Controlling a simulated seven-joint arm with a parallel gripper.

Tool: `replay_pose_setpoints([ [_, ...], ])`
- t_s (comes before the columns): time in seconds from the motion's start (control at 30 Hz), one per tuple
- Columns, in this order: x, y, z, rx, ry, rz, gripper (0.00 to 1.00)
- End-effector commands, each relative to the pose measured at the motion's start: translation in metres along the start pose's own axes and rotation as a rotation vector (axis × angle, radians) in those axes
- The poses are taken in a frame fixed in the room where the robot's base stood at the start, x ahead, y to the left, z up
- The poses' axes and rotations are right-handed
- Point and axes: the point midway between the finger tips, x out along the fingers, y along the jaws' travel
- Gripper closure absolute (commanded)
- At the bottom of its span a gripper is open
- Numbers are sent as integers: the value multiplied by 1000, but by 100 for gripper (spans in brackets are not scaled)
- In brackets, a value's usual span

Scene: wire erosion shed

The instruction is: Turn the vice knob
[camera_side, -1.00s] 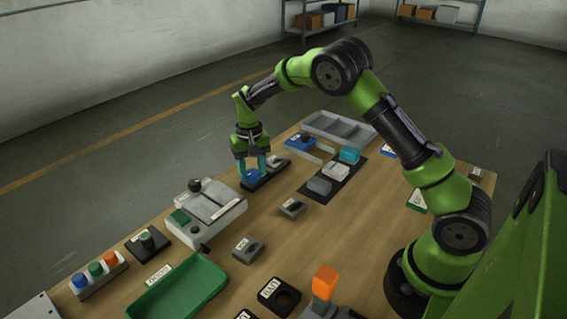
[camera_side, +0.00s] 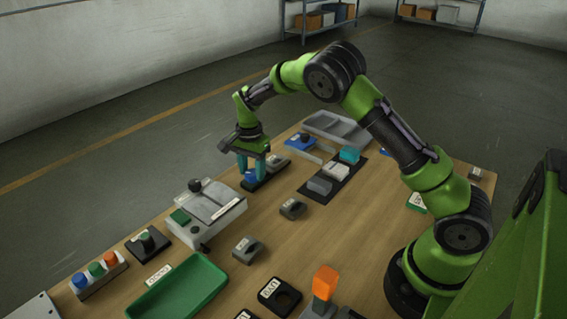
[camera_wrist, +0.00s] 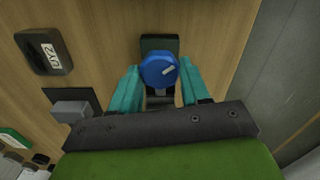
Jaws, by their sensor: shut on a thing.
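The vice knob is blue and round with a pale pointer line; it shows in the wrist view (camera_wrist: 157,71) and in the side view (camera_side: 250,177). It sits on the dark vice (camera_wrist: 160,43), whose body also shows in the side view (camera_side: 267,179). My gripper (camera_side: 251,173) points down over the vice with its teal fingers on either side of the knob, shut on it. In the wrist view the gripper (camera_wrist: 159,84) has one finger left and one right of the knob. The pointer line slants up to the right. The knob's lower part is hidden.
A grey machine block (camera_side: 205,212) with a black knob stands left of the vice. A black mat (camera_side: 332,180) with several blocks lies to the right, and a grey divided tray (camera_side: 338,130) behind. A green tray (camera_side: 178,290) is in front. Small grey blocks stand between.

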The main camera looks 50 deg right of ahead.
Motion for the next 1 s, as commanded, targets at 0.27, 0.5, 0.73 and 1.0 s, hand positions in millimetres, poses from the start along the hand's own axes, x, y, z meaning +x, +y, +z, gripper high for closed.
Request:
replay_pose_setpoints([
  [0.27,-1,1,1,111,-4,3,84],
  [0.5,-1,1,1,141,-4,3,84],
  [0.73,-1,1,1,142,-4,3,84],
  [1.0,0,0,1,140,-3,2,29],
])
